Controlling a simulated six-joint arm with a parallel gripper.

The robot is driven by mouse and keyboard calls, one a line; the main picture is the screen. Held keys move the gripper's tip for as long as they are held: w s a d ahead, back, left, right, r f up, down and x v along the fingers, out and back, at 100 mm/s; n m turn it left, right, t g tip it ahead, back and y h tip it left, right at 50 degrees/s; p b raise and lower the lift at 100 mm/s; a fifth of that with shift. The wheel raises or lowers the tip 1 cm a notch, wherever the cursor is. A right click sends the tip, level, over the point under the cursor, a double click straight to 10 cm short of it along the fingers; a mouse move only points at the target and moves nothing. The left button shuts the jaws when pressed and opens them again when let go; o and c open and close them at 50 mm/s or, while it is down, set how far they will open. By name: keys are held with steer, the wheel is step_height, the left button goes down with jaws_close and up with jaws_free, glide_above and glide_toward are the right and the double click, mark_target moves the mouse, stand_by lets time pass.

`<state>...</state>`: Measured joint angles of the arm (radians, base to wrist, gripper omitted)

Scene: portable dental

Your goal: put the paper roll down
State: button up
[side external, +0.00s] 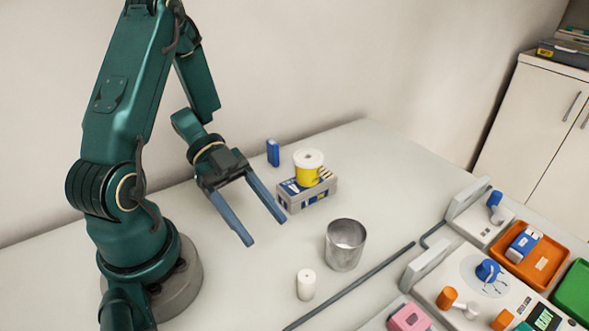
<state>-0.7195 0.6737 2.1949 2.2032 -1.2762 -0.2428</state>
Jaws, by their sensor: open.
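My gripper (265,232) is open, with its two long blue-grey fingers wide apart and nothing between them. A small white cylinder (305,284), which looks like a paper roll, stands upright on the table to the right of and nearer the camera than the fingertips. It is apart from the fingers. A larger white and yellow round item (308,164) with a small hole in its top rests on a patterned box (309,191), behind and right of the fingers. I cannot tell for certain which of the two is the paper roll.
A metal cup (345,245) stands right of the gripper. A dark rod (362,280) lies diagonally on the table (385,165). A small blue box (272,152) stands at the back. Control units and orange and green trays fill the right side. The back right table is clear.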

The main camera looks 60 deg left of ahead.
stand_by(0.4)
step_height(320, 180, up, 5)
steer(key=w+a+n+t+y, duration=0.2)
steer(key=w+n+t+y, duration=0.7)
steer(key=w, duration=1.1)
steer(key=n+g+y, duration=0.4)
steer(key=n+g, duration=0.3)
steer(key=g, duration=0.4)
glide_above(307, 276)
steer(key=shift+s+d, duration=0.2)
steer(key=f, duration=0.4)
steer(key=shift+w+a+f, duration=0.15)
steer(key=shift+a+f, duration=0.05)
steer(key=shift+f, duration=3)
